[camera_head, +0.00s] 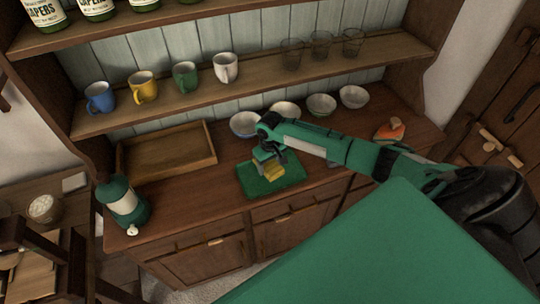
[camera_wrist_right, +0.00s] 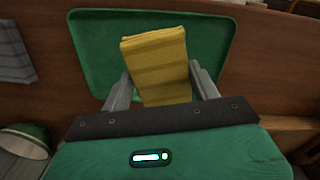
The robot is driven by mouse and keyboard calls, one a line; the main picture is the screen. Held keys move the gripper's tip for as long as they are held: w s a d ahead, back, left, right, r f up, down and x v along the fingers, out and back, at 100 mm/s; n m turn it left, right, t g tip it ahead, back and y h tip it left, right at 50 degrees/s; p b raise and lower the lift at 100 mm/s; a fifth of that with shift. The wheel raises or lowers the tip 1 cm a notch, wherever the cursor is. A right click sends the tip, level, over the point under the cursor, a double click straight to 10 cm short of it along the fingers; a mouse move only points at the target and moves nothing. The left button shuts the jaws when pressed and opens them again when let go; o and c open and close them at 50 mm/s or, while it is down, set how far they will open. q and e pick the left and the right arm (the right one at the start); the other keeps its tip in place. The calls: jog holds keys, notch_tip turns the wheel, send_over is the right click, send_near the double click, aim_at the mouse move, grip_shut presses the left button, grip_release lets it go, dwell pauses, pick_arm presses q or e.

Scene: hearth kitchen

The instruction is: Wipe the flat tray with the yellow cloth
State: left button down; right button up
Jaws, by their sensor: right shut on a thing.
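The flat tray (camera_head: 287,181) is green and lies on the wooden counter near its front edge. It also shows in the right wrist view (camera_wrist_right: 92,50), beyond my fingers. The yellow cloth (camera_wrist_right: 157,60) is a folded, striped block between the fingers of my right gripper (camera_wrist_right: 160,90). In the head view the cloth (camera_head: 274,174) is over the middle of the tray, under my right gripper (camera_head: 270,165). My right gripper is shut on the cloth. I cannot tell whether the cloth touches the tray. My left gripper is not in view.
A wooden open box (camera_head: 165,152) and a green dispenser bottle (camera_head: 122,205) stand left of the tray. Several bowls (camera_head: 321,105) stand behind it. A shelf above holds mugs (camera_head: 185,76) and glasses (camera_head: 321,45). An orange-and-green item (camera_head: 390,132) lies at the right.

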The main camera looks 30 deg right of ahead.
jog(key=shift+r, duration=0.15)
jog(key=shift+r+p, duration=0.9)
jog(key=shift+p, duration=0.1)
jog(key=shift+r, duration=0.5)
jog(key=shift+b, duration=0.3)
